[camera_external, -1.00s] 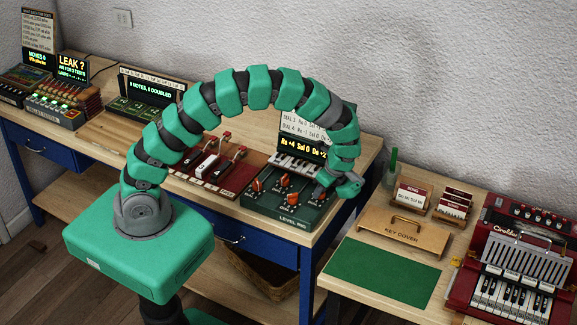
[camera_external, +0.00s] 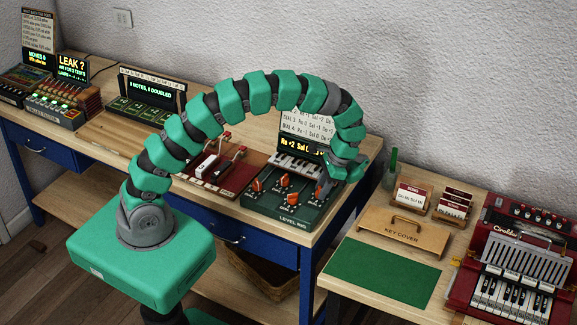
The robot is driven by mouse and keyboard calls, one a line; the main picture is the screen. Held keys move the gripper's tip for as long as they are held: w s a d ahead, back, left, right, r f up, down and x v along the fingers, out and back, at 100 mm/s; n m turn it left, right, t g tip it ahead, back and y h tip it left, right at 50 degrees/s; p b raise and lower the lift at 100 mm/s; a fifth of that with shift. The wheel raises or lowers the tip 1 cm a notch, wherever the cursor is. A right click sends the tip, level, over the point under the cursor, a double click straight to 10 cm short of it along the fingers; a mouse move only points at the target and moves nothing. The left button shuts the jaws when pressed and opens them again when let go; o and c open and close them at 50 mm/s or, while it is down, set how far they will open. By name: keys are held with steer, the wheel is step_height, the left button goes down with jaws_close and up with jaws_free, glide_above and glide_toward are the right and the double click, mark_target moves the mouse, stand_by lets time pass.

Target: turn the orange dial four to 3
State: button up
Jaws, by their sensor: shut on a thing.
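The green level rig (camera_external: 290,213) sits at the right end of the wooden bench. Orange dials stand on it, one at the left (camera_external: 258,184) and one at the middle back (camera_external: 284,180). My gripper (camera_external: 322,188) reaches down over the rig's right side and is shut on a dial there, which I take to be dial four. The gripper mostly hides that dial, and its pointer setting cannot be read. The lit display (camera_external: 300,146) behind the rig shows "Ro +2 Sol", with the rest covered by my arm.
A red panel with levers (camera_external: 212,170) lies left of the rig. A lower table at the right holds a key cover (camera_external: 402,235), a green mat (camera_external: 380,272), card holders and a red accordion (camera_external: 510,265).

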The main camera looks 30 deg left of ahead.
steer(key=shift+n, duration=0.6)
steer(key=o, duration=1)
steer(key=shift+w+v, duration=0.15)
steer(key=shift+v, duration=3.25)
steer(key=shift+w+v, duration=0.15)
steer(key=shift+v, duration=3.3)
steer(key=shift+a, duration=0.15)
